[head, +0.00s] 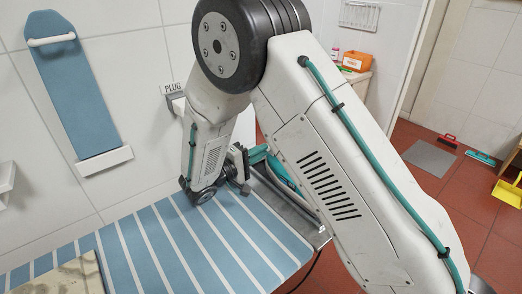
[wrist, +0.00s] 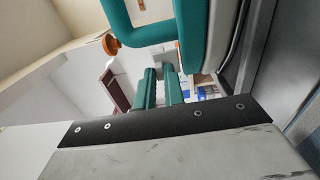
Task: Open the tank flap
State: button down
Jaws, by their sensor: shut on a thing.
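A teal and grey steam iron (head: 262,153) stands at the far end of the striped ironing board, partly hidden behind my arm. In the wrist view its teal handle (wrist: 190,30) fills the top, with its grey body (wrist: 230,45) to the right. My gripper (head: 240,165) is at the near side of the iron. In the wrist view its two teal fingers (wrist: 160,80) point away from me, close together with a narrow gap. They are shut on a small part at the iron, which I take to be the tank flap. The flap itself is too hidden to make out clearly.
The blue and white ironing board (head: 150,245) lies below my arm, with a metal rest (head: 290,205) at its end. A blue sleeve board (head: 75,95) hangs on the tiled wall. A yellow dustpan (head: 508,190) is on the red floor at right.

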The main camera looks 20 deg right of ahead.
jog(key=shift+f, duration=0.1)
dwell(0.3)
jog(key=c, duration=1.5)
grip_release()
jog(key=shift+a, duration=0.1)
jog(key=v, duration=0.7)
jog(key=shift+s+a+f, duration=0.2)
jog(key=shift+a, duration=0.1)
